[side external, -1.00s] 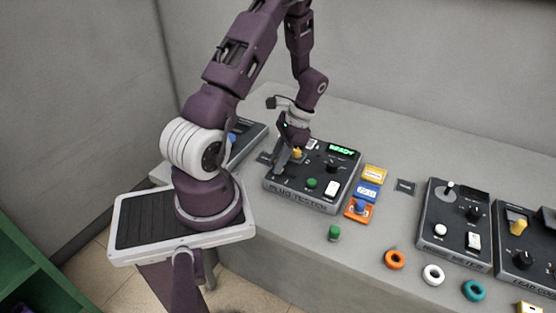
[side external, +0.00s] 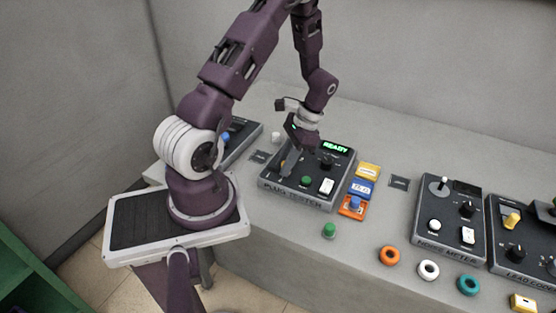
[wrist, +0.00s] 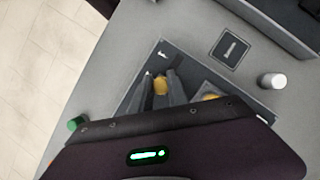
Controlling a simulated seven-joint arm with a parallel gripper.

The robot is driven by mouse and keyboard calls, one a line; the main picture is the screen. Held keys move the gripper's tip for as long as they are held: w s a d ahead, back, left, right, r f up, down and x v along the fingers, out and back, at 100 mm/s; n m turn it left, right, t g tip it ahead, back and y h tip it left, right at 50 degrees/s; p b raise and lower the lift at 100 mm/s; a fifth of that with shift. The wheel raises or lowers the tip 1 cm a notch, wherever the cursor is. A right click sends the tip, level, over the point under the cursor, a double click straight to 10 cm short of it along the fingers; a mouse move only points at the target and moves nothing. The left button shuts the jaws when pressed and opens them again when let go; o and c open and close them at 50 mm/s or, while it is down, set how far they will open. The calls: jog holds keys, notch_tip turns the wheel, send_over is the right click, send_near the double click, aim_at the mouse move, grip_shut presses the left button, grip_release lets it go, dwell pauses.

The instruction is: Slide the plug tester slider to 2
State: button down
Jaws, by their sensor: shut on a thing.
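The plug tester (side external: 292,195) is a dark box on the bench with a green READY display (side external: 335,147). My gripper (side external: 286,168) is down at the left part of its panel. In the wrist view, my gripper (wrist: 160,88) has its two dark fingers on either side of a yellow slider knob (wrist: 160,84), shut on it. The knob is hidden in the side view. A second yellow piece (wrist: 210,97) shows right of the fingers in the wrist view. The slider's scale numbers cannot be read.
The panel also has a black knob (side external: 327,162), a green button (side external: 306,181) and a white switch (side external: 326,186). Yellow, blue and orange blocks (side external: 367,172) stand close on its right. A green plug (side external: 329,230) stands in front. The noise meter (side external: 450,215) is further right.

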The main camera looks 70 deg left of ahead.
aim_at(296, 172)
jog(key=shift+w+d, duration=0.15)
jog(key=shift+w, duration=0.1)
jog(key=c, duration=1.6)
grip_release()
jog(key=o, duration=0.3)
jog(key=shift+s, duration=0.1)
jog(key=v, duration=0.7)
jog(key=shift+r, duration=0.1)
